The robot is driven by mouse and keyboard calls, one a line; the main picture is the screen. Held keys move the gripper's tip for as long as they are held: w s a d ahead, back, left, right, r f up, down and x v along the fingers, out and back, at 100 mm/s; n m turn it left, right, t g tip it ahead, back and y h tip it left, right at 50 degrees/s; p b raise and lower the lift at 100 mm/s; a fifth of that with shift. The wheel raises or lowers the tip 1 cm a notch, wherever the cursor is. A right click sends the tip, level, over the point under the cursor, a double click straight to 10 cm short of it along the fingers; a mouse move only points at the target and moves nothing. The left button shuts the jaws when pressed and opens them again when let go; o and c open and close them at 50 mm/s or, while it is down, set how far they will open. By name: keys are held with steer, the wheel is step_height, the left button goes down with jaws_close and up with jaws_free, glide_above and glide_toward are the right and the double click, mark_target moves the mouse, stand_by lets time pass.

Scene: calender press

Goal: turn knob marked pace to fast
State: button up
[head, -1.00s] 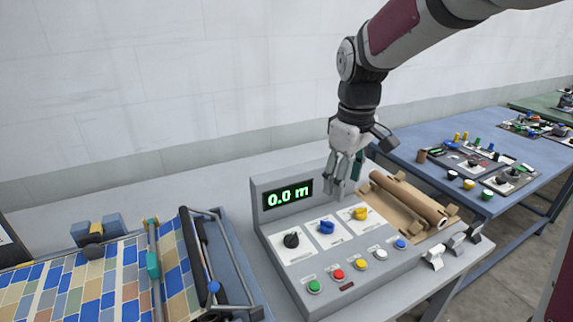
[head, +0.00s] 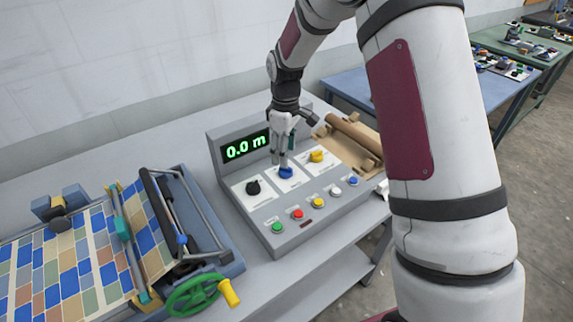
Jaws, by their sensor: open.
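The grey control box (head: 262,215) carries three knobs on white plates: a black knob (head: 253,188) at the left, a blue knob (head: 286,173) in the middle and a yellow knob (head: 317,156) at the right. The lettering on the plates is too small to read, so I cannot tell which knob is marked pace. My gripper (head: 283,163) points down over the blue knob, its open fingers at or just above it. Whether the fingers touch the knob cannot be told.
A green display (head: 245,147) reads 0.0 m. Several coloured push buttons, including a red one (head: 297,214), line the box's front. A cardboard tray with a roll (head: 352,135) lies to the right. A press with tiled sheet (head: 75,262) and green handwheel (head: 193,297) stands left.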

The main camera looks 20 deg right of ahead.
mark_target(286, 171)
step_height(286, 171, down, 6)
steer(key=shift+r+p, duration=0.15)
steer(key=shift+p, duration=0.2)
steer(key=shift+c, duration=0.3)
steer(key=c, duration=1.1)
